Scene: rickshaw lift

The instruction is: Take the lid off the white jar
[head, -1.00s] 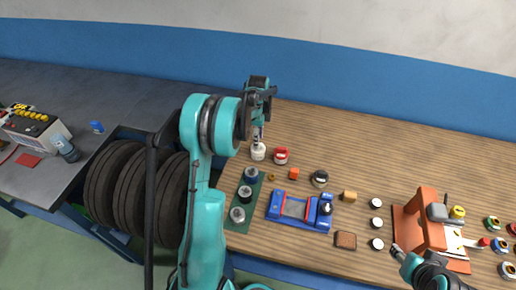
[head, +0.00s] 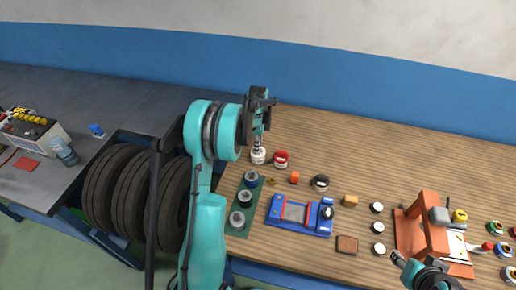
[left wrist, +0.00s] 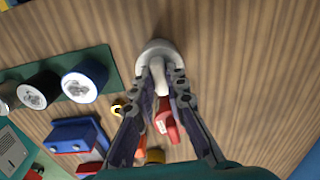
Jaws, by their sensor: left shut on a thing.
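The white jar (head: 258,157) stands on the wooden bench near its left end, and it also shows at the top middle of the left wrist view (left wrist: 152,48). A pale lid knob (left wrist: 158,76) shows between my left fingertips. My left gripper (head: 257,143) is above the jar and shut on the lid; its fingers (left wrist: 161,82) sit at either side of the knob. I cannot tell any gap between lid and jar. My right gripper (head: 399,257) is at the lower right, small and partly cut off, and its jaws are unclear.
A green mat (head: 240,226) with several dark-sided rolls and a blue fixture (head: 285,215) lie nearer. An orange press (head: 433,225) stands at right. The bench behind the jars is clear.

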